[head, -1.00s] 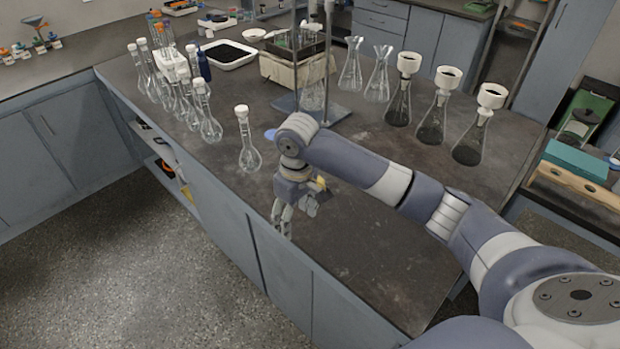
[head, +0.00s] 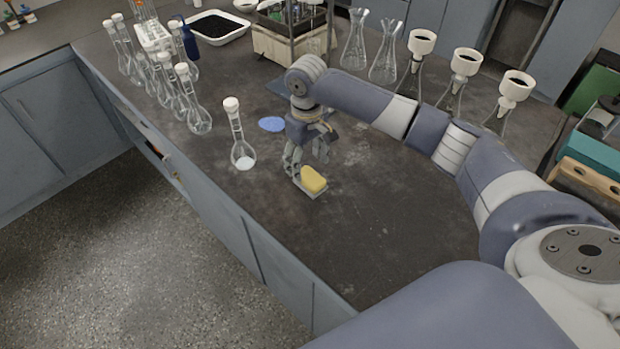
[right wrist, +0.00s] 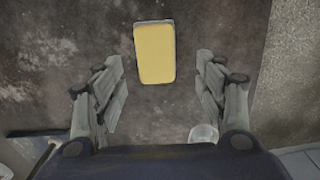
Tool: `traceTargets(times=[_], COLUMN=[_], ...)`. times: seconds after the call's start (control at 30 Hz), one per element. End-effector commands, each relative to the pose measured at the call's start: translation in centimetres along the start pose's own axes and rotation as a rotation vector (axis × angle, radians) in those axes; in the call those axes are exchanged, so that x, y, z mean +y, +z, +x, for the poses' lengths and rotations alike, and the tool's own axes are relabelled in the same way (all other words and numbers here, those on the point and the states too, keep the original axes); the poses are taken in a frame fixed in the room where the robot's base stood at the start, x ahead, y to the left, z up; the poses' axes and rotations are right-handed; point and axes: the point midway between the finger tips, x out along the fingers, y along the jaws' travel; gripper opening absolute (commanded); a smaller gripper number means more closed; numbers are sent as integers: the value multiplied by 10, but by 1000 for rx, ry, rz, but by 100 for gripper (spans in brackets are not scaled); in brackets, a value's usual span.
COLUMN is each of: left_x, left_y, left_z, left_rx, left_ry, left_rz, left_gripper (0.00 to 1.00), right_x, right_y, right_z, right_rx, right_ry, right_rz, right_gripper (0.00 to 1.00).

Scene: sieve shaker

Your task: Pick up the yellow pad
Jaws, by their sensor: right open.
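The yellow pad (head: 313,179) lies on the dark bench top near its front edge, with a grey edge showing under it in the head view. In the right wrist view the pad (right wrist: 155,53) shows whole, upright in the picture. It lies ahead of and between the lines of the two fingers. My right gripper (head: 306,162) is open and empty, pointing down just behind the pad. Its spread fingers (right wrist: 159,85) stand on either side in the wrist view, apart from the pad. My left gripper is not in view.
A flask with a white cap (head: 240,140) stands left of my right gripper, with a blue disc (head: 272,124) behind. Several more flasks stand at the back left. Flasks with white funnels (head: 466,62) stand at the back right. The bench right of the pad is clear.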

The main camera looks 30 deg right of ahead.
Motion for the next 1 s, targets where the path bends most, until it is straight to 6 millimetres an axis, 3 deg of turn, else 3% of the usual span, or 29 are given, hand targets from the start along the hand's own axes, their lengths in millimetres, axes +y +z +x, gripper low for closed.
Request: traceTargets(times=[0.13,0.43,0.67,0.9,1.0], left_x=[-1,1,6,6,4], left_y=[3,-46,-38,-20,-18], left_z=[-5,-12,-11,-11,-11], left_rx=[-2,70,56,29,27], left_ry=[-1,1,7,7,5], left_rz=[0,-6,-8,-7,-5], left_gripper=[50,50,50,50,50], right_x=[2,4,4,4,4], right_y=[4,7,7,6,6], right_z=[13,51,54,54,53], right_rx=[-3,0,1,1,1], right_ry=[1,1,1,1,1], right_rz=[1,0,-1,-1,-1], right_gripper=[65,65,65,18,18])
